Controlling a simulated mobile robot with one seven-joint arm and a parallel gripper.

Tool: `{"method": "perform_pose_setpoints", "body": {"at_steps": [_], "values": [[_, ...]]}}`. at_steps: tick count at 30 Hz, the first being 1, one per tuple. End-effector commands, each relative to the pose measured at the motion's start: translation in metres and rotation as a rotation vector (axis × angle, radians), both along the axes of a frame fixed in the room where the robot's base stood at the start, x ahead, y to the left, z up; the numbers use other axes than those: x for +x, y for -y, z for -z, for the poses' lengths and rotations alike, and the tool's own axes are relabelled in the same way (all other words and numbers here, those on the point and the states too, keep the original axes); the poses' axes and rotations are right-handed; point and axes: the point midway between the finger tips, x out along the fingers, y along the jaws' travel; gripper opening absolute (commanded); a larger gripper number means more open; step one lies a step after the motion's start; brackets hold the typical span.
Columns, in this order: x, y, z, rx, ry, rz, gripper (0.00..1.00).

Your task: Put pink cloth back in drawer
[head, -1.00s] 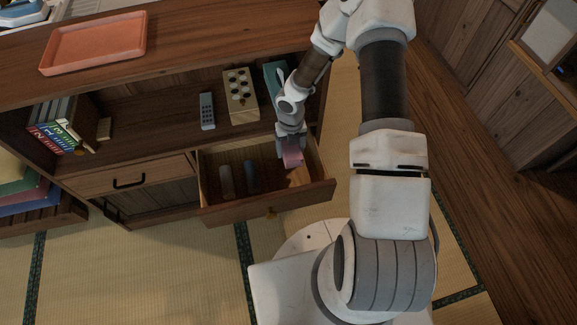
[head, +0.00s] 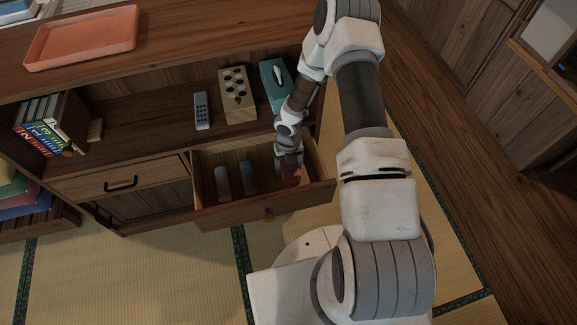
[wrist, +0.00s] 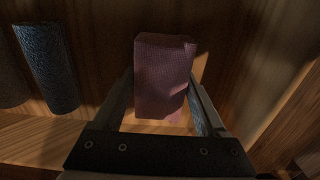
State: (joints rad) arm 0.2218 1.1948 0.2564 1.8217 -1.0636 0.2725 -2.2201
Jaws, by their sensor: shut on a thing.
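The pink cloth (wrist: 163,78) is a folded block between the two fingers of my gripper (wrist: 163,100) in the wrist view. My gripper is shut on it. In the head view my gripper (head: 289,168) is inside the open drawer (head: 262,212), at its right side, and the pink cloth (head: 291,176) shows at its tip, partly hidden and in shadow. Wooden drawer surfaces surround the cloth in the wrist view. I cannot tell whether the cloth touches the drawer's bottom.
A blue roll (head: 248,177) and a grey roll (head: 222,182) lie in the drawer to the left of my gripper. A remote (head: 201,110), a wooden box with holes (head: 237,95) and a teal box (head: 272,88) stand on the shelf above. A closed drawer (head: 121,183) is at left.

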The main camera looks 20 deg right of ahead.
Motion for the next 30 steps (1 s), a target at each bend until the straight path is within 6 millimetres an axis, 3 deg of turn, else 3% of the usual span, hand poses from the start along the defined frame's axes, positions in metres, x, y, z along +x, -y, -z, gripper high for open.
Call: {"method": "perform_pose_setpoints", "body": {"at_steps": [4,5,9,16,20,30], "values": [[0.000,0.000,0.004,0.000,-0.001,0.000,0.30],[0.000,0.000,0.004,0.000,0.000,0.000,0.76],[0.000,0.000,0.003,0.000,0.000,0.000,1.00],[0.000,0.000,0.002,0.000,0.000,0.000,1.00],[0.000,0.000,-0.008,0.000,0.001,0.001,1.00],[0.000,0.001,-0.080,0.000,0.002,0.002,1.00]]}}
